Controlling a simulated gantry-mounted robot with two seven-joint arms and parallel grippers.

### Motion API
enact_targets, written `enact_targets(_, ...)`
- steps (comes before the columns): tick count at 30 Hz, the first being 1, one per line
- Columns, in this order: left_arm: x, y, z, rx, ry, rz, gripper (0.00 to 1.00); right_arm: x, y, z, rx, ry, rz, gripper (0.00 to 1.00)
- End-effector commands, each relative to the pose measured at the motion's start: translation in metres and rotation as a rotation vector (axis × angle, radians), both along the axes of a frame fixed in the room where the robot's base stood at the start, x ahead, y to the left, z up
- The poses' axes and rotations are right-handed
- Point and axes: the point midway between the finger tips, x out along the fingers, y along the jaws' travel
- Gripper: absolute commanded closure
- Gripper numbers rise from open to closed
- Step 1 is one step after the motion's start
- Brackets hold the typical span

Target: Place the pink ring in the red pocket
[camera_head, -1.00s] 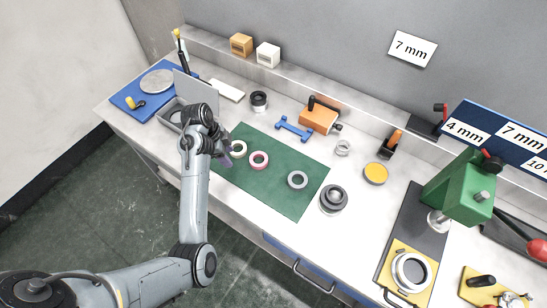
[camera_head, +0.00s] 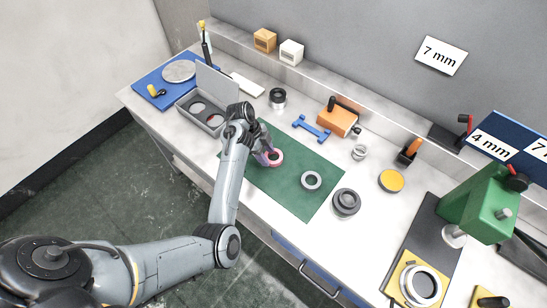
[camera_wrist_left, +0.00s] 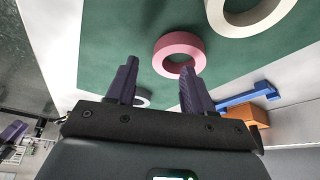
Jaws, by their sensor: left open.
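The pink ring (camera_head: 281,157) lies flat on the green mat (camera_head: 300,205). My left gripper (camera_head: 267,158) is open and empty right at the ring in the head view. In the left wrist view the pink ring (camera_wrist_left: 196,50) is just beyond the fingertips (camera_wrist_left: 158,65), nearer the right finger and not between the fingers. The grey case (camera_head: 185,118) stands open at the left with round pockets inside; a reddish pocket (camera_head: 198,106) shows there, small in the picture. My right gripper is not in view.
A blue bar (camera_head: 311,129), orange block (camera_head: 335,122) and dark round part (camera_head: 346,203) stand around the mat.

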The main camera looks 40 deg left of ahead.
Motion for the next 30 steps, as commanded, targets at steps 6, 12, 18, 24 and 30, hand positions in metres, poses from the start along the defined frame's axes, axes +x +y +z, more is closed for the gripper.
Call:
enact_targets(6, 0.005, -0.010, -0.025, -0.002, 0.001, -0.001, 0.48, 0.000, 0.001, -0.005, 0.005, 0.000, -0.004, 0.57)
enact_targets(12, 0.006, -0.013, -0.031, -0.001, -0.001, 0.001, 0.48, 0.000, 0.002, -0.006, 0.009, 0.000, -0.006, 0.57)
enact_targets(18, 0.006, -0.012, -0.031, -0.001, 0.000, 0.001, 0.54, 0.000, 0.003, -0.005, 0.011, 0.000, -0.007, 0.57)
enact_targets(24, 0.006, -0.012, -0.030, 0.000, 0.000, 0.001, 0.85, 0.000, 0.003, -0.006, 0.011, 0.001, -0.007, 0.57)
enact_targets(30, 0.006, -0.012, -0.030, 0.000, 0.000, 0.001, 1.00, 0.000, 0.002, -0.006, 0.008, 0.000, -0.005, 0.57)
